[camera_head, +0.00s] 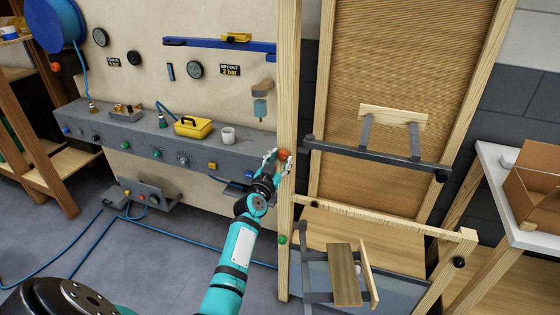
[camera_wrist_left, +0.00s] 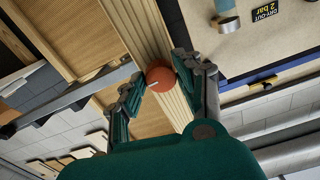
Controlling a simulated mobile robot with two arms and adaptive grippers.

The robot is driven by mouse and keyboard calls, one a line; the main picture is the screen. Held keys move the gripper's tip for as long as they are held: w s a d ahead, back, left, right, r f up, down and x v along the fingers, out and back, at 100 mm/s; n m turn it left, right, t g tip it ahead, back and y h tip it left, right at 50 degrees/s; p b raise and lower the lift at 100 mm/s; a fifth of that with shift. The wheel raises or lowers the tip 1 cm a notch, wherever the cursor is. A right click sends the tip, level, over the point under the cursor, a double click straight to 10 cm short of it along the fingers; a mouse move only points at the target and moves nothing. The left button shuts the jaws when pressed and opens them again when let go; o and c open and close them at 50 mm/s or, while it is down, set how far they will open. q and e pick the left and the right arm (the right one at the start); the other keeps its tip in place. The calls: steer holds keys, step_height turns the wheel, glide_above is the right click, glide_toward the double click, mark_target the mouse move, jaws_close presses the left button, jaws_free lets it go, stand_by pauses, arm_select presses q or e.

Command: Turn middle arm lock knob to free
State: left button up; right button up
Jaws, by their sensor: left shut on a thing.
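The orange-red round lock knob (camera_head: 284,154) sits on the wooden post (camera_head: 290,90) at the left of the press frame, level with the dark middle arm (camera_head: 375,157). My left gripper (camera_head: 277,160) is at the knob, its fingers on either side of it. In the left wrist view the knob (camera_wrist_left: 160,76) lies between the two fingertips (camera_wrist_left: 160,82), with a pale mark line on its face. The gripper is shut on the knob. A green knob (camera_head: 282,239) sits lower on the same post. My right gripper does not show.
A lower arm carries a wooden board (camera_head: 343,275). A white table (camera_head: 495,165) with a cardboard box (camera_head: 535,185) stands at the right.

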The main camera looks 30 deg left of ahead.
arm_select(q)
steer(key=n, duration=0.4)
steer(key=shift+d+n, duration=0.1)
steer(key=shift+n, duration=0.2)
steer(key=n+p, duration=0.1)
steer(key=n, duration=0.8)
steer(key=shift+r, duration=0.1)
steer(key=shift+d+n+p, duration=0.1)
steer(key=shift+n+p, duration=0.2)
steer(key=shift+n, duration=1.5)
steer(key=o, duration=1.1)
steer(key=shift+o, duration=0.2)
